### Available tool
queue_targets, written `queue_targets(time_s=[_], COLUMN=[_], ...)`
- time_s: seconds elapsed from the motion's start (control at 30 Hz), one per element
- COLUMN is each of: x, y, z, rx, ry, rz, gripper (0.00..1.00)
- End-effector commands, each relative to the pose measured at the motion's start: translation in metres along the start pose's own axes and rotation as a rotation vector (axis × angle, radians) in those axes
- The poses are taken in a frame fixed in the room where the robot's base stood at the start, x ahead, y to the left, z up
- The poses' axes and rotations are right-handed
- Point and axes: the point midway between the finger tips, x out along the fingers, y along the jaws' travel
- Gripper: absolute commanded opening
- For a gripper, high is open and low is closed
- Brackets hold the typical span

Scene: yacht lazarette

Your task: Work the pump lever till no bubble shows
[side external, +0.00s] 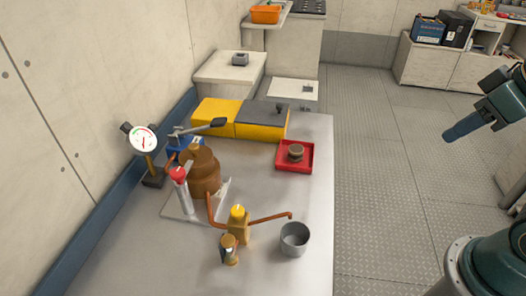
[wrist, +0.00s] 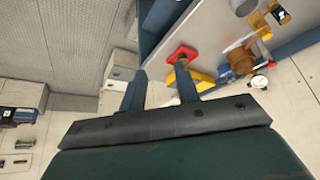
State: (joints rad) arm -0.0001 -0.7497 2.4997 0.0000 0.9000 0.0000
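The pump lever (side external: 198,127) is a grey bar with a dark paddle end, above a blue pump body (side external: 186,146) near the wall. A bronze housing (side external: 203,172) stands in front of it, with a clear red-capped tube (side external: 180,190) beside it. A small brass-framed glass (side external: 229,248) sits near a yellow-capped valve (side external: 238,222). Both glasses are too small to tell if a bubble shows. My gripper (side external: 452,133) is raised at the right, past the bench and far from the lever. In the wrist view my gripper (wrist: 160,74) is open and empty, its fingers apart.
A dial gauge (side external: 142,140) stands left of the pump. A copper spout (side external: 268,217) reaches over a grey cup (side external: 294,238). A red tray (side external: 294,157) holds a round part. Yellow boxes (side external: 218,112) are behind. The bench's right front is clear.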

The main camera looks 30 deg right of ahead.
Motion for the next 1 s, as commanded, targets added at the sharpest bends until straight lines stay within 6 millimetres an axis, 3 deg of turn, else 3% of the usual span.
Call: queue_targets(time_s=[0.03, 0.13, 0.17, 0.47, 1.0], x=[0.000, -0.001, -0.001, -0.003, 0.013], y=[0.000, -0.001, -0.002, -0.012, -0.051], z=[-0.001, -0.004, -0.006, -0.044, -0.154], rx=[-0.001, -0.007, -0.010, -0.070, -0.250], ry=[0.000, 0.001, 0.001, 0.005, 0.025], rz=[-0.001, -0.003, -0.005, -0.036, -0.134], gripper=[0.21, 0.02, 0.00, 0.00, 0.00])
